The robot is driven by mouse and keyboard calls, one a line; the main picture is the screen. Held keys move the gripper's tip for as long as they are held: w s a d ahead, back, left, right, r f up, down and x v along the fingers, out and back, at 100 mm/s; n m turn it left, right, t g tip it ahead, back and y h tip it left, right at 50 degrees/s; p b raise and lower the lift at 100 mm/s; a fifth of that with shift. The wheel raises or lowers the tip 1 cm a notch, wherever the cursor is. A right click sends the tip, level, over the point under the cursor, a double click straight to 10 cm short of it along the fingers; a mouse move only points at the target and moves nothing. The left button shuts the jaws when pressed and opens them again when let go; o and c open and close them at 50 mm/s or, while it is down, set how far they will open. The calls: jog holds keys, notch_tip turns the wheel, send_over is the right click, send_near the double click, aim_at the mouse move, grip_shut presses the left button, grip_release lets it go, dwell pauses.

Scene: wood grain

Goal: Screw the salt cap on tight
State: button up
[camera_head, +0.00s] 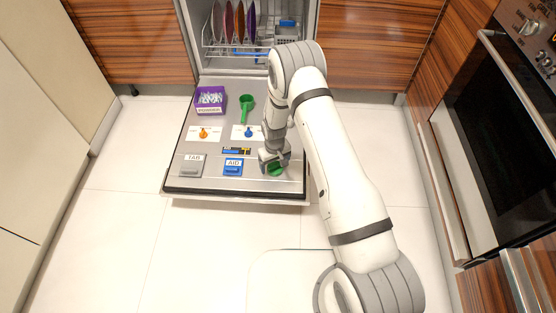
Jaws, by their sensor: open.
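The salt cap appears to be the green round part (277,170) near the front right of the open dishwasher door (205,183). My gripper (273,164) is open and points down right at this green part, partly covering it. I cannot tell whether the fingers touch it, nor how tightly it is seated.
On the door lie a purple labelled box of tabs (210,100), a green scoop (246,108), an orange knob (203,133), a blue knob (248,133), a grey TAB lid (192,165) and a blue AID piece (233,167). A dish rack (240,45) with plates is behind. An oven (510,120) stands right.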

jog(key=shift+f, duration=0.35)
jog(key=shift+c, duration=0.2)
